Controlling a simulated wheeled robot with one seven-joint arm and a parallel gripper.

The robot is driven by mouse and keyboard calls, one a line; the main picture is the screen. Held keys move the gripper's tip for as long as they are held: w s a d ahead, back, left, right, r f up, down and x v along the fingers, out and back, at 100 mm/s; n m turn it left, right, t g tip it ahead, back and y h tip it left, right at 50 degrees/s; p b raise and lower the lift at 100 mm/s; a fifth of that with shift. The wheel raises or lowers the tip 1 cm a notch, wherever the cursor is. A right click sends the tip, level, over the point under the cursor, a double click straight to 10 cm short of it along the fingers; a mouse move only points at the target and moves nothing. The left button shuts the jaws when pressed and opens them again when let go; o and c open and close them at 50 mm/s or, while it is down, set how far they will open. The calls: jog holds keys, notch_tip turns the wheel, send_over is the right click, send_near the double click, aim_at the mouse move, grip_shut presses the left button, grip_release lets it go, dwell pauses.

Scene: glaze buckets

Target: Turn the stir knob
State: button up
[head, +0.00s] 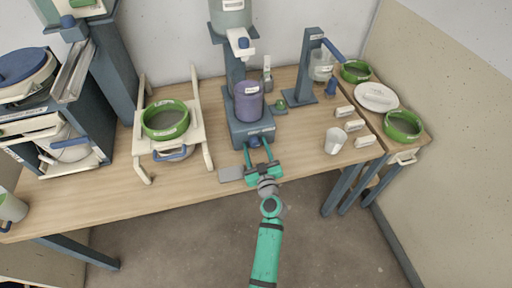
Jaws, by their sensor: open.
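The stir knob appears to be the small blue knob (255,142) on the front of the dark blue mixing stand (254,130). The stand is in the middle of the table, with a purple bucket (248,101) on it. My gripper (258,148) is open at the front of the stand. Its two green fingers point at the stand's front, one on each side of the knob. I cannot tell whether they touch the knob.
A cream frame with a green-rimmed sieve (165,119) stands left of the stand. A grey plate (231,174) lies by my gripper's left. A white cup (335,140) and small labelled blocks (354,126) are at the right. A lever press (305,80) stands behind them.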

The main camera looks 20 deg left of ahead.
jog(key=c, duration=1)
jog(key=shift+c, duration=0.2)
jog(key=shift+m, duration=0.3)
jog(key=m, duration=0.4)
jog(key=shift+m, duration=1.5)
jog(key=o, duration=1)
